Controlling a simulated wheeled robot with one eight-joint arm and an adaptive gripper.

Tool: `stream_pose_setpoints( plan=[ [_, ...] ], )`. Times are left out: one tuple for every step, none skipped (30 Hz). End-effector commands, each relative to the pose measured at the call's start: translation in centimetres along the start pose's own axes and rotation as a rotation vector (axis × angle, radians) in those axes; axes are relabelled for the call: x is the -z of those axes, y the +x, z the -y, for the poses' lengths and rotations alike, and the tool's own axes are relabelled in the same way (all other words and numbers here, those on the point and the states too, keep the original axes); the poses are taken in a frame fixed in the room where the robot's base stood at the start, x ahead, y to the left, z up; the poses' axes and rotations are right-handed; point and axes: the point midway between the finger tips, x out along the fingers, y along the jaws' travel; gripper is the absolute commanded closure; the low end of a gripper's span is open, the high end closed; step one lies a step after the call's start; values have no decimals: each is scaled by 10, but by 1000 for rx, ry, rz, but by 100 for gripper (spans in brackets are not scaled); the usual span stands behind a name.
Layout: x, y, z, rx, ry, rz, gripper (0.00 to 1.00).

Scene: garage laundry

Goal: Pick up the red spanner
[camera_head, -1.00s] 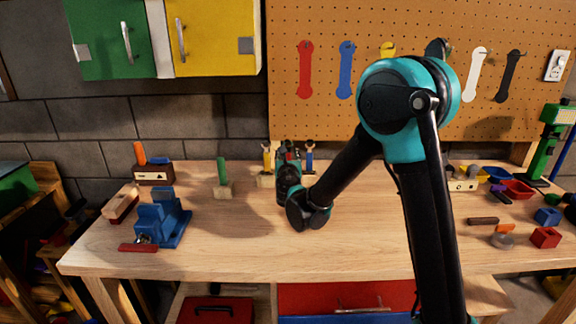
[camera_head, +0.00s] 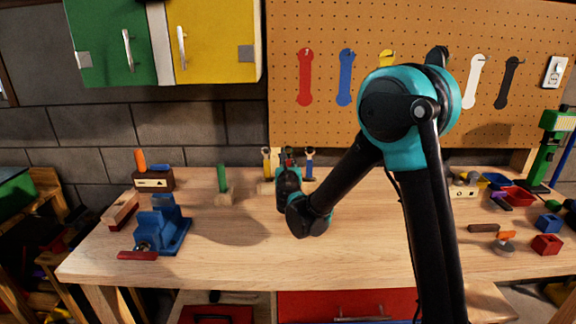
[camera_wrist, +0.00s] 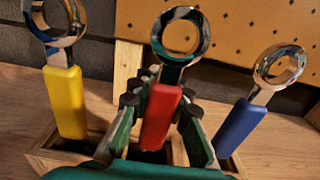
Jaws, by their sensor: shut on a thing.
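The red spanner (camera_wrist: 161,112) stands upright in the middle of the wrist view, with a shiny ring end at the top. My gripper (camera_wrist: 158,101) has its green fingers on both sides of the red handle and is shut on it. The handle's lower end is at the middle slot of a wooden holder (camera_wrist: 46,160); I cannot tell how deep it sits. In the head view my gripper (camera_head: 289,184) hides most of the red spanner.
A yellow-handled spanner (camera_wrist: 64,100) stands close on the left and a blue-handled spanner (camera_wrist: 240,125) on the right. The pegboard (camera_head: 420,120) is behind. A blue vise (camera_head: 162,228) stands at the bench's left. The bench top (camera_head: 235,255) in front is clear.

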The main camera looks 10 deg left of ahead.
Motion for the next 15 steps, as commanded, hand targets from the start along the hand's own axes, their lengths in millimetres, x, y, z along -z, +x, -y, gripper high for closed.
stream_pose_setpoints(
  plan=[
    [-2, 0, 0, 0, 0, 0, 100],
    [-4, 0, 0, 0, 0, 0, 100],
    [-7, 0, 0, 0, 0, 0, 100],
    [-9, 0, 0, 0, 0, 0, 100],
    [-12, 0, 0, 0, 0, 0, 100],
    [-17, 0, 0, 0, 0, 0, 100],
    [-20, 0, 0, 0, 0, 0, 100],
    [-24, -1, 0, 0, 0, 0, 100],
    [-30, 0, 0, 0, 0, 0, 100],
    [-35, 0, 0, 0, 0, 0, 100],
    [-41, 0, 0, 0, 0, 0, 100],
    [-48, 0, 0, 0, 0, 0, 100],
    [-54, -1, 0, 0, 0, 0, 100],
    [-60, -1, 0, 0, 0, 0, 100],
    [-69, 0, 0, 0, 0, 0, 100]
  ],
)
